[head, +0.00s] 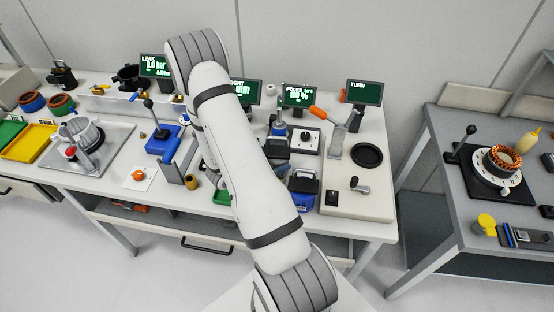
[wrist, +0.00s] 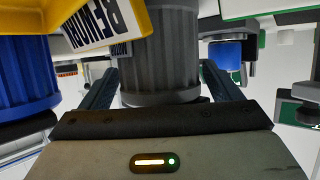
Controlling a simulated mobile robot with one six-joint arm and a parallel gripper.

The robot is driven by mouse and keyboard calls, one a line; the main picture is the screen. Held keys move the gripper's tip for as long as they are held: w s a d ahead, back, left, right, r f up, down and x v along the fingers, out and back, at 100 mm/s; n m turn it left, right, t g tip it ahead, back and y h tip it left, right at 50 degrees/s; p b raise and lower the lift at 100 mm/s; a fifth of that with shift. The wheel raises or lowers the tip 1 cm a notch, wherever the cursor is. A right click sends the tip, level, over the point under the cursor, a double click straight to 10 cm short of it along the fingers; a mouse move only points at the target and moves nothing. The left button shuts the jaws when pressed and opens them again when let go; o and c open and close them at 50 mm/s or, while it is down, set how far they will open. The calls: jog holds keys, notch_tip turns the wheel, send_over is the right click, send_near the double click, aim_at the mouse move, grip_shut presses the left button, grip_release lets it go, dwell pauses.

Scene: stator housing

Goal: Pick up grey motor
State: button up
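A grey ribbed motor (wrist: 162,55) is in the middle of the wrist view, its round end close to my palm. My gripper (wrist: 158,68) is open, with one finger on each side of the motor. Narrow gaps seem to show beside it, and firm contact is not visible. A yellow part with an upside-down label (wrist: 100,28) overlaps the motor's upper left in the wrist view. In the head view my arm hides the gripper, and I cannot make out the grey motor there.
A blue ribbed motor (wrist: 28,70) stands close to my left finger in the wrist view; a smaller blue part (wrist: 225,55) is to the right. In the head view, the bench (head: 375,228) is crowded with fixtures and screens. A second table (head: 437,180) stands at right.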

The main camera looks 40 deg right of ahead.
jog(key=shift+r, duration=0.1)
jog(key=c, duration=1.4)
jog(key=shift+r, duration=0.15)
